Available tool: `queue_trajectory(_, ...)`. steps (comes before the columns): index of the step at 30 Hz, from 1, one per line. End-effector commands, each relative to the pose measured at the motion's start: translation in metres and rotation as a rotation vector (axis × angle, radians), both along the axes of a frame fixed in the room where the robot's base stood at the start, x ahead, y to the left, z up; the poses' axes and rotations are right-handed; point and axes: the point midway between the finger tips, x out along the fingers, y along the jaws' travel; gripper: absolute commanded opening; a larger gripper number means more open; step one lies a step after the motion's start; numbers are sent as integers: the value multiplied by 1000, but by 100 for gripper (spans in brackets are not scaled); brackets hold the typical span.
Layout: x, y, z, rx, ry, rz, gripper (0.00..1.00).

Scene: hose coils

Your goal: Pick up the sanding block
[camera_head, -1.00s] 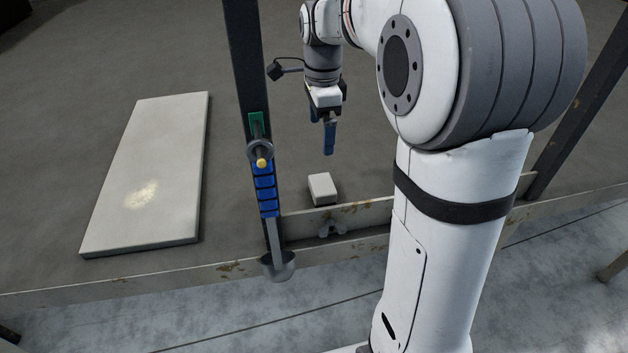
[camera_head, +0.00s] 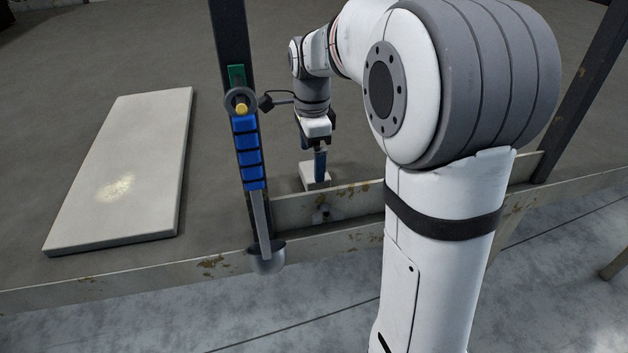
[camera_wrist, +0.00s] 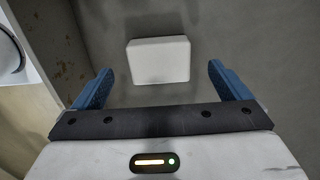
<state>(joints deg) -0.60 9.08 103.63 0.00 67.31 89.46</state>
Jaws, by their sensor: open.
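The sanding block is a small pale, box-shaped block (camera_head: 313,174) on the dark grey bench top, close to the front rail. In the head view my gripper (camera_head: 320,166) is low at the block, and its blue finger hides part of it. In the wrist view the block (camera_wrist: 158,60) lies ahead of my gripper (camera_wrist: 160,82), roughly centred between the two blue fingers. The fingers are wide apart and nothing is between them. No contact with the block shows.
A dark post (camera_head: 227,55) with a blue-handled tool (camera_head: 247,155) hanging on it stands left of my gripper. A pale flat board (camera_head: 125,175) lies further left. A worn rail (camera_head: 345,200) runs along the bench's front edge. The bench behind the block is clear.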

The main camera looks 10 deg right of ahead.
Motion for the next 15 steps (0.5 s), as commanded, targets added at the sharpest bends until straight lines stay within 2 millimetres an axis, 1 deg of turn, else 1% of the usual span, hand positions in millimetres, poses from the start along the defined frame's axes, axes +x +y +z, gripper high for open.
queue_trajectory(5, -2, -3, -20, 0, 4, -1, 96)
queue_trajectory(10, -2, -5, -46, 0, 3, -1, 96)
queue_trajectory(12, -1, -5, -53, 0, 2, 0, 96)
queue_trajectory(15, -1, -5, -57, 0, 0, 0, 96)
